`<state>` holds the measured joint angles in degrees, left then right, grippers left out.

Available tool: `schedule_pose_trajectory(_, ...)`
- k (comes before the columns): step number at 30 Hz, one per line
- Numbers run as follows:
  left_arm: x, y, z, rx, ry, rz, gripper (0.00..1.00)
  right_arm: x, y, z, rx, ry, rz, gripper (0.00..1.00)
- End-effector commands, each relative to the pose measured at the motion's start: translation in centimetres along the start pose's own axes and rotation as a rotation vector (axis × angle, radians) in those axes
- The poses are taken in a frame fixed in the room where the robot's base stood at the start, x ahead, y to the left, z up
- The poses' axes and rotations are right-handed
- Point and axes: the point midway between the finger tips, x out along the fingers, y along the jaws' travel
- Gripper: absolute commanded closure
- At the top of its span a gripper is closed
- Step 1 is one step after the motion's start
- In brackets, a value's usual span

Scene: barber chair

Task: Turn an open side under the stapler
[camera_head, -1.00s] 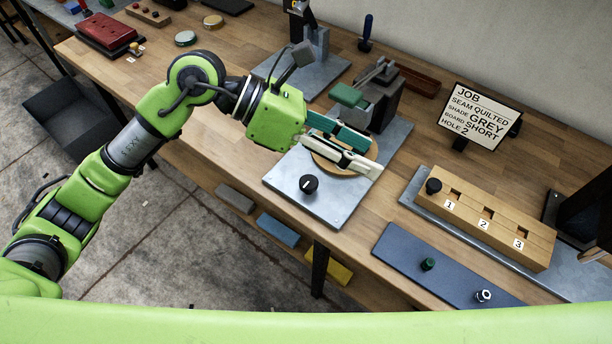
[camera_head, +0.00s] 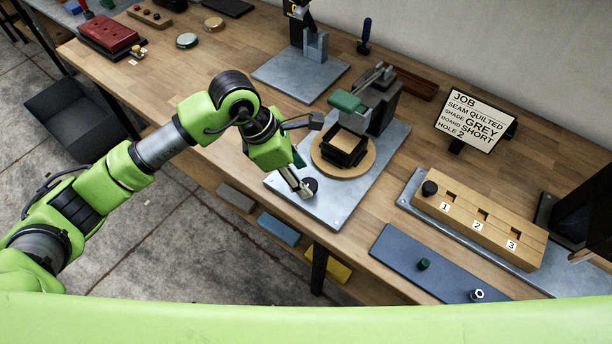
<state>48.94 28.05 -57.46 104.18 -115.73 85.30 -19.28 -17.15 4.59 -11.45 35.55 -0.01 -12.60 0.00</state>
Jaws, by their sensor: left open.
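The stapler (camera_head: 376,105) is a grey metal block with a green-topped lever (camera_head: 347,102), standing at the back of a grey metal plate (camera_head: 341,206). In front of it lies a round wooden turntable (camera_head: 325,165). A dark square frame (camera_head: 357,158) sits on the turntable, close to the stapler's front. I cannot tell clearly which of its sides are open. A black knob (camera_head: 312,184) is on the plate's front left part. My left gripper (camera_head: 304,189) is open and points down at the knob, partly covering it; contact is unclear. My right gripper is out of view.
A job sign (camera_head: 480,119) stands behind, at the right. A wooden block with numbered holes (camera_head: 480,229) and a blue board (camera_head: 440,268) lie at the right. Another metal stand (camera_head: 314,50) is at the back. Bare bench lies left of the plate.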

Motion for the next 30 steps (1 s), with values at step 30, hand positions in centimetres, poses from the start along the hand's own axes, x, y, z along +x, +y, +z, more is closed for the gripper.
schedule_pose_trajectory(30, 3.4, 0.0, 0.0, -0.006, -0.002, 0.004, 0.92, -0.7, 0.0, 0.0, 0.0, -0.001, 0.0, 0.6)
